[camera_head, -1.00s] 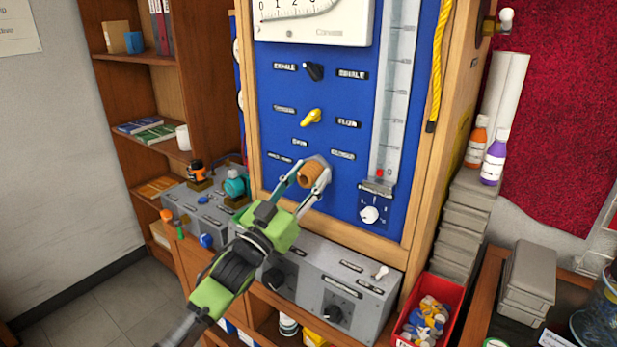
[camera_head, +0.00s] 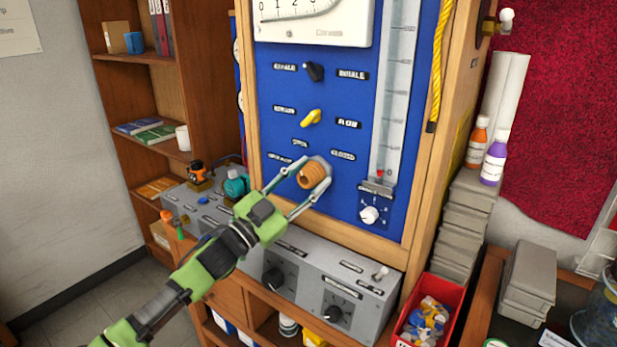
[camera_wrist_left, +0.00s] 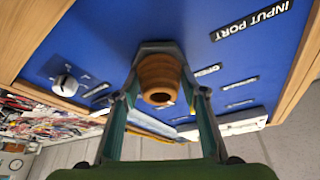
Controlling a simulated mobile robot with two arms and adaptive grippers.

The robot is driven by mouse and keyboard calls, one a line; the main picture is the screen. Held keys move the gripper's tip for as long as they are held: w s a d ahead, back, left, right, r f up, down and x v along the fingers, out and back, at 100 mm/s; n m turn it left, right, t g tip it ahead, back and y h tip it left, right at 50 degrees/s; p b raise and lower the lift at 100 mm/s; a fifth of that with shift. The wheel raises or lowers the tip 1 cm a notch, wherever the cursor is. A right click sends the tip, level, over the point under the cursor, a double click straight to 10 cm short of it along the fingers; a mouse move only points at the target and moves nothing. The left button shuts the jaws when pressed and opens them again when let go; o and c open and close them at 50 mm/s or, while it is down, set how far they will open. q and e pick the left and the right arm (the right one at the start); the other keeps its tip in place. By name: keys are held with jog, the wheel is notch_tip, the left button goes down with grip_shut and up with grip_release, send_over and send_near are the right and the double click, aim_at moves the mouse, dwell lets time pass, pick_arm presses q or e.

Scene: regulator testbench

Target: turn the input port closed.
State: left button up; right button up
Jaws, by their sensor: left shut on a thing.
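The input port (camera_head: 313,173) is a ribbed orange-brown round fitting on the lower middle of the blue panel (camera_head: 270,205). My left gripper (camera_head: 307,174) comes in from the lower left and is shut on the port, with one finger on each side. In the left wrist view the port (camera_wrist_left: 158,80) sits between the two fingers, its round opening facing the camera. The label INPUT PORT (camera_wrist_left: 252,20) shows upside down there. My right gripper is not in view.
A black knob (camera_head: 314,71) and a yellow knob (camera_head: 311,117) are above the port. A white knob (camera_head: 369,214) is at its lower right. A grey control box (camera_head: 310,283) juts out below the panel. A red bin (camera_head: 432,310) stands at the lower right.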

pick_arm(q)
jog(key=m+g+p, duration=0.1)
jog(key=m+g, duration=0.1)
jog(key=m, duration=0.2)
jog(key=shift+h, duration=0.4)
jog(key=m+g+p, duration=0.1)
jog(key=m, duration=0.2)
jog(key=shift+r, duration=0.1)
jog(key=m+g+p, duration=0.1)
jog(key=m, duration=0.1)
jog(key=m+g+p, duration=0.1)
jog(key=m+p, duration=0.1)
jog(key=shift+m+y, duration=0.3)
jog(key=shift+m, duration=0.1)
jog(key=shift+m+g+y+p, duration=0.3)
jog(key=shift+m+p, duration=0.45)
jog(key=shift+m, duration=0.25)
jog(key=shift+f, duration=0.2)
jog(key=shift+f+m, duration=0.1)
jog(key=shift+m, duration=0.3)
jog(key=o, duration=1.1)
jog(key=shift+c, duration=0.2)
